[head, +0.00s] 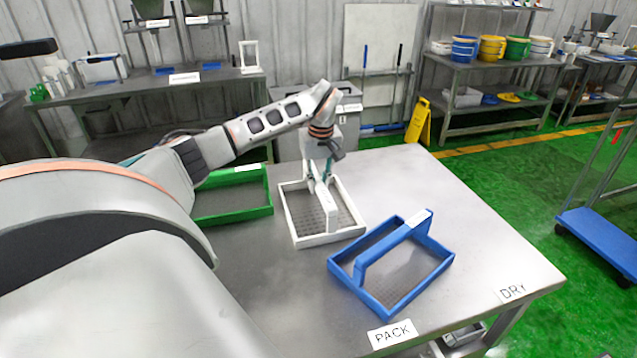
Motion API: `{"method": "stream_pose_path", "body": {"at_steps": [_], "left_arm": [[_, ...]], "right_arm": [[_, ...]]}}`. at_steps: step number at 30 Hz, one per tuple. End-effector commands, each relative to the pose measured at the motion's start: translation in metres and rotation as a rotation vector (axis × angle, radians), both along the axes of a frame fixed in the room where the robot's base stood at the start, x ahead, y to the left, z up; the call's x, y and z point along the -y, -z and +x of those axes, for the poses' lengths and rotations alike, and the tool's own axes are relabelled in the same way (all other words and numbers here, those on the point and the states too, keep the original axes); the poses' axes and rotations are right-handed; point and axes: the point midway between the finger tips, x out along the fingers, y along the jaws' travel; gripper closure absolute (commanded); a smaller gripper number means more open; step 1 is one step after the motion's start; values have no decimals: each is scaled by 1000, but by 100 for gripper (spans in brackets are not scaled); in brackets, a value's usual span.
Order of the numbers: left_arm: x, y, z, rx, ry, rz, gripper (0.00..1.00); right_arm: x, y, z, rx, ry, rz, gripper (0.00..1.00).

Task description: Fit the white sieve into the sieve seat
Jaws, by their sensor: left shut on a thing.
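The white sieve (330,239), a rectangular frame with a grey mesh and a raised handle bar, is at the middle of the metal table. My left gripper (322,180) reaches down from above and is shut on its handle. The sieve looks level; I cannot tell whether it rests on the table or is slightly above it. My gripper and the handle hide part of the mesh. I cannot make out the sieve seat for certain. My right gripper is not in view.
A green sieve (268,192) lies left of the white one, partly behind my arm. A blue sieve (393,307) with a raised handle lies at the front right. The metal table (480,235) is clear on the right, with PACK (392,334) and DRY (512,291) labels.

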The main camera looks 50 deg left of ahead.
Motion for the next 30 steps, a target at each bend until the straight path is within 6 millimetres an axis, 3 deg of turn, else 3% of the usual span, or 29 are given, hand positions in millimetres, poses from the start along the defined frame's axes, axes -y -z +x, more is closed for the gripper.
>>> {"method": "stream_pose_path", "body": {"at_steps": [6,7,8,9,20,25,30], "left_arm": [[-1,1,0,0,0,1,100],[0,2,0,-1,0,0,75],[0,2,0,-1,0,0,67],[0,2,0,-1,0,0,66],[0,0,0,0,0,0,66],[1,-17,0,3,0,2,66],[3,-45,-2,4,0,2,66]], "right_arm": [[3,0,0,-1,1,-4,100],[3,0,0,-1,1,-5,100],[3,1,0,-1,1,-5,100],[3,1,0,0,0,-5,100],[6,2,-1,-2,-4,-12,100],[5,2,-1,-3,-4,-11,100],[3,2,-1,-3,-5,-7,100]]}}
